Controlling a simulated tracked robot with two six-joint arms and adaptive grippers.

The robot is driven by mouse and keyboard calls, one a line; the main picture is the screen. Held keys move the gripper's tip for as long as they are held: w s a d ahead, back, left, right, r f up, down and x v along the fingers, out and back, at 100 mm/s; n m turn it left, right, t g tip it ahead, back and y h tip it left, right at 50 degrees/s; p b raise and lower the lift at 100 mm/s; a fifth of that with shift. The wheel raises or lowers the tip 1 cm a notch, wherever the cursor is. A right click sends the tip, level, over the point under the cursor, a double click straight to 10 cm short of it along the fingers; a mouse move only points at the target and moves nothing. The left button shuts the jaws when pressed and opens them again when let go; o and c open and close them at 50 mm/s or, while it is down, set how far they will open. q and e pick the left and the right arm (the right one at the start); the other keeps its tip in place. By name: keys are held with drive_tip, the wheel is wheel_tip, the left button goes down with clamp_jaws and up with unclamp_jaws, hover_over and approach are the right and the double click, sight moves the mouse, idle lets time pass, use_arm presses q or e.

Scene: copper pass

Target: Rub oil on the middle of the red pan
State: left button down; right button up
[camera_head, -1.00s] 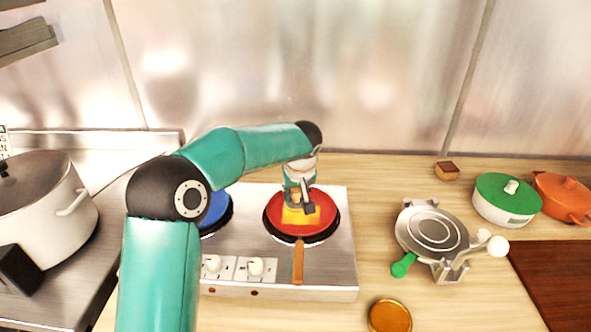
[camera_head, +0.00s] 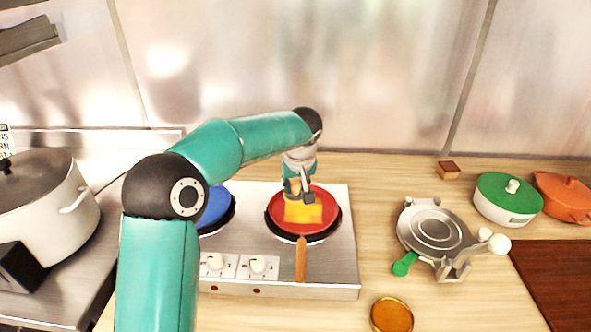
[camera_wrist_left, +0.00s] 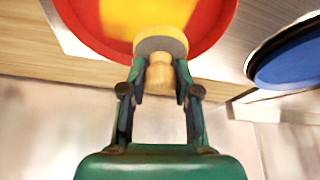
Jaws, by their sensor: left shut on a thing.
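The red pan (camera_head: 329,216) sits on the right burner of the stove, its wooden handle toward the front. A yellow patch (camera_head: 304,214) covers part of its middle. My left gripper (camera_head: 297,192) is over the back part of the pan. In the left wrist view, my left gripper (camera_wrist_left: 161,80) is shut on the wooden handle of an oil dauber (camera_wrist_left: 160,72). The dauber's round grey and yellow base faces the pan's yellow patch; I cannot tell whether it touches. My right gripper is not in view.
A blue pan (camera_head: 217,208) is on the left burner, partly behind my arm. A white pot (camera_head: 45,215) stands at the left. A dish of amber liquid (camera_head: 391,315), a metal press (camera_head: 437,232) and lidded green (camera_head: 507,200) and orange pots (camera_head: 563,197) are on the right.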

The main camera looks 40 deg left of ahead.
sight(296, 182)
use_arm(q)
wheel_tip(296, 182, up, 4)
drive_tip(key=p, duration=0.2)
drive_tip(key=shift+r+p, duration=0.15)
drive_tip(key=shift+p, duration=0.15)
drive_tip(key=shift+w+d+r+p, duration=0.15)
drive_tip(key=shift+r+p, duration=0.2)
drive_tip(key=shift+r, duration=0.2)
